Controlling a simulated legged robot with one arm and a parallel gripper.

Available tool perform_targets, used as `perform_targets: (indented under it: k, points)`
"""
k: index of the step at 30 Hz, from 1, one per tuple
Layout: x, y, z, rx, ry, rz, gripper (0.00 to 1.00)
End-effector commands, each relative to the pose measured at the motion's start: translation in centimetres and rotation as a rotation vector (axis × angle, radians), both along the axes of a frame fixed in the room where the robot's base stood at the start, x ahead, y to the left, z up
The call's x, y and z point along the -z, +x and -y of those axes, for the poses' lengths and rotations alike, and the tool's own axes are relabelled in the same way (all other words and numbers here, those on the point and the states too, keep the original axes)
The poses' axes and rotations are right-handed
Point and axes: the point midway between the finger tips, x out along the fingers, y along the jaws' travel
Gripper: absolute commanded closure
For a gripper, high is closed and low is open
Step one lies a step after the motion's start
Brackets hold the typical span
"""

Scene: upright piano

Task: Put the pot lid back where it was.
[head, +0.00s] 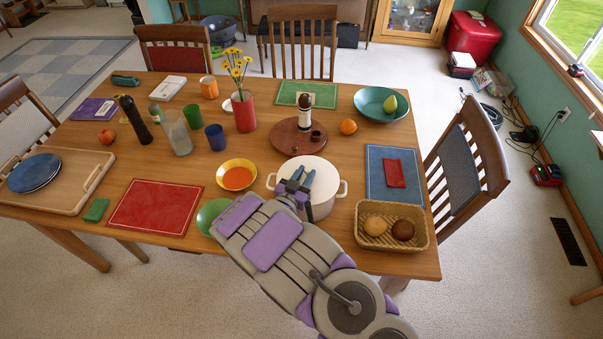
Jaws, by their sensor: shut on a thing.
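A white two-handled pot (322,208) stands near the front edge of the wooden table. Its pale round top, which looks like the pot lid (322,174), is at the pot's mouth. I cannot tell whether the lid rests on the rim or hangs just above it. My gripper (299,178) reaches over the pot from the front, its blue fingers at the middle of the top. It is shut on what appears to be the lid's knob, which the fingers hide. My arm covers the pot's lower left side.
A yellow bowl (237,177) stands left of the pot and a green plate (211,213) lies at front left. A bread basket (372,236) is at front right. A round wooden board (286,141) with a bottle and small cups is behind the pot.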

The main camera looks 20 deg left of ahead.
Motion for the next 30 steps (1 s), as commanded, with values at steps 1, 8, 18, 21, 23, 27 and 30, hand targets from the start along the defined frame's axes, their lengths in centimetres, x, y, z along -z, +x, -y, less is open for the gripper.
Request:
perform_targets:
  k: [1, 8, 18, 21, 23, 27, 30]
  points:
    - [0.1, 0.0, -0.1, 0.0, -0.001, 0.001, 1.0]
    - [0.4, 0.0, -0.5, -0.001, -0.005, 0.0, 0.55]
    - [0.3, 0.0, -0.2, 0.0, -0.001, 0.0, 0.45]
    - [0.0, 0.0, -0.2, 0.0, 0.0, 0.001, 0.45]
    - [-0.4, 0.1, -0.2, -0.001, 0.002, 0.001, 0.45]
    - [-1.1, -1.2, -0.6, -0.004, -0.001, 0.0, 0.45]
    - [-1.0, -3.1, -0.9, -0.005, -0.005, -0.001, 0.45]
